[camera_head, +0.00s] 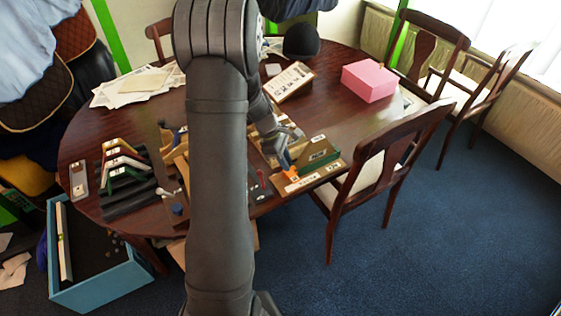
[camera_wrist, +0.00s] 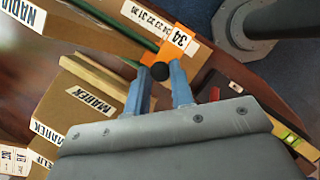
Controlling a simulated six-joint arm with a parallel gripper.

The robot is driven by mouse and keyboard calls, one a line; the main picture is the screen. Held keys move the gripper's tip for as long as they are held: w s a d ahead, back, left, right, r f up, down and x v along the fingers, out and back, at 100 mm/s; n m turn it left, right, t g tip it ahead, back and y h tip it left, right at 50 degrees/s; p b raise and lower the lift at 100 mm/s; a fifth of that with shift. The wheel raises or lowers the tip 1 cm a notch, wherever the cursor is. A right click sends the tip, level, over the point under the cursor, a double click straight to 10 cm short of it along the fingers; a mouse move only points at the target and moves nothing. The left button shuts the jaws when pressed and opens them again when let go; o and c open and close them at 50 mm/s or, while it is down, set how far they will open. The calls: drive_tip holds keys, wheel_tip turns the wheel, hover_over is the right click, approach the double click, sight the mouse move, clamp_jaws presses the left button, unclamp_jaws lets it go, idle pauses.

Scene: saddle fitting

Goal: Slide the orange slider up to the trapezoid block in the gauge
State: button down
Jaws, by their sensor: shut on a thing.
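The orange slider (camera_head: 291,174) sits on the wooden gauge (camera_head: 330,168) at the table's right front edge. In the wrist view the slider (camera_wrist: 176,38) shows beside a printed number scale, with a round black knob (camera_wrist: 160,71) on its near side. The green trapezoid block (camera_head: 318,156) stands in the gauge just right of the slider; I cannot tell whether they touch. My gripper (camera_head: 284,160) comes down on the slider from above. In the wrist view my gripper (camera_wrist: 160,86) has its two blue-grey fingers at either side of the knob, shut on the slider. The fingers partly hide it.
Several trapezoid blocks (camera_head: 124,158) stand in a dark rack on the left. Wooden pieces lie behind my arm. A labelled box (camera_head: 288,82) and a pink box (camera_head: 369,80) lie farther back. A chair (camera_head: 375,150) stands close to the gauge's right end.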

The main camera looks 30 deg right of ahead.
drive_tip(key=c, duration=1.3)
unclamp_jaws()
drive_tip(key=v, duration=1.7)
drive_tip(key=shift+w+r, duration=0.1)
drive_tip(key=shift+r, duration=0.15)
drive_tip(key=shift+f, duration=0.1)
drive_tip(key=x, duration=1.7)
drive_tip(key=shift+f, duration=0.15)
drive_tip(key=shift+a, duration=0.45)
